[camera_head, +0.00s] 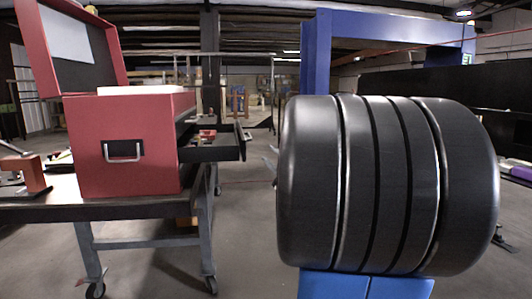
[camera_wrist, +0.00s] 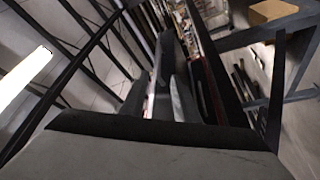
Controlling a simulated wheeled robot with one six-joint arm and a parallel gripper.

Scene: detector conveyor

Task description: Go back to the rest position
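My gripper cannot be picked out clearly in either view. In the wrist view a broad grey block with a dark edge (camera_wrist: 140,155) fills the bottom, very near the lens. I cannot tell whether it is part of my gripper. Dark narrow shapes stand beyond it in the middle, and no fingertips can be made out among them. The wrist view is steeply tilted. The head view shows no gripper, and no held object can be seen.
A red toolbox (camera_head: 130,155) with raised lid and open side drawer (camera_head: 225,150) sits on a wheeled table (camera_head: 150,210) at left. A large black ringed cylinder (camera_head: 390,185) fills the right. A blue frame (camera_head: 390,25) stands behind it. Floor shows between table and cylinder.

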